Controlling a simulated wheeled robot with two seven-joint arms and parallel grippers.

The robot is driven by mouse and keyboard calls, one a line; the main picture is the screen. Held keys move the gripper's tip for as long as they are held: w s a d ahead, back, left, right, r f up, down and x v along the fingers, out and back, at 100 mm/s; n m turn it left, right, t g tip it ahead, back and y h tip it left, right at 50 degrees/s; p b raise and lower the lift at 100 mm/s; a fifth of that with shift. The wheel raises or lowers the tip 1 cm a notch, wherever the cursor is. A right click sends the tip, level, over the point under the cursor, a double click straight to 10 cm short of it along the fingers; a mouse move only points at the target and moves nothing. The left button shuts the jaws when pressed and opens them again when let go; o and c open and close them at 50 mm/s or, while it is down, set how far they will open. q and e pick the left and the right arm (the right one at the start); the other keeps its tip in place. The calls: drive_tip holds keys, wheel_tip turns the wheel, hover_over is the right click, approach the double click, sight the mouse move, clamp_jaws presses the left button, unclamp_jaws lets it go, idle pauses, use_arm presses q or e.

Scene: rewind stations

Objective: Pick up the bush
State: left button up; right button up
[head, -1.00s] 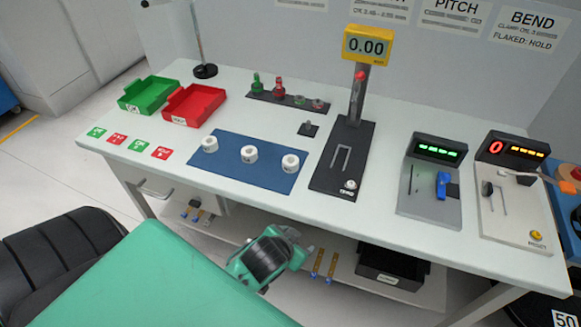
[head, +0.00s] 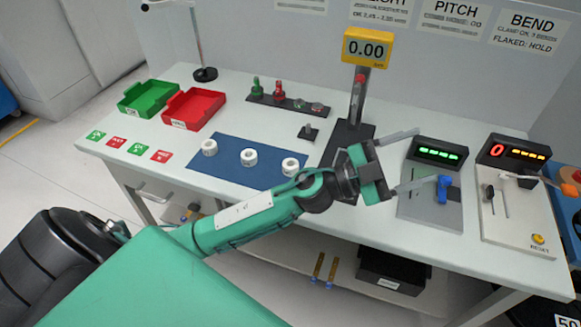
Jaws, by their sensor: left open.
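Three white ring-shaped bushes stand apart on a blue mat (head: 226,172) on the table: a left one (head: 209,152), a middle one (head: 249,160) and a right one (head: 290,171). I cannot tell which one the task means. My left gripper (head: 427,157) is open and empty, to the right of the bushes and above the table. Its fingers point right, away from them. My left forearm passes in front of the mat's front right edge and hides part of the black gauge stand. My right gripper is not in view.
The gauge stand has a yellow display (head: 368,47) reading 0.00. Two instruments stand at the right, one with a green display (head: 439,150) and one with a red 0 (head: 499,152). A green tray (head: 148,110) and a red tray (head: 193,122) sit back left.

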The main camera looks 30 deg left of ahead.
use_arm(q)
drive_tip(key=s+d+f+m+g+h, duration=0.1)
drive_tip(key=d+f+m+g, duration=0.15)
drive_tip(key=m+g, duration=0.55)
drive_tip(key=n+g+y, duration=0.5)
drive_tip(key=y, duration=1.6)
approach(291, 162)
drive_tip(key=shift+a+f+p, duration=0.25)
drive_tip(key=shift+f+p, duration=0.3)
drive_tip(key=shift+f, duration=1.45)
drive_tip(key=f, duration=0.1)
drive_tip(key=f+p, duration=0.1)
drive_tip(key=f, duration=0.1)
drive_tip(key=shift+s+a+f+p, duration=0.15)
drive_tip(key=shift+s+f+p, duration=0.1)
drive_tip(key=shift+f+p, duration=0.05)
drive_tip(key=shift+f, duration=0.45)
drive_tip(key=c, duration=1.1)
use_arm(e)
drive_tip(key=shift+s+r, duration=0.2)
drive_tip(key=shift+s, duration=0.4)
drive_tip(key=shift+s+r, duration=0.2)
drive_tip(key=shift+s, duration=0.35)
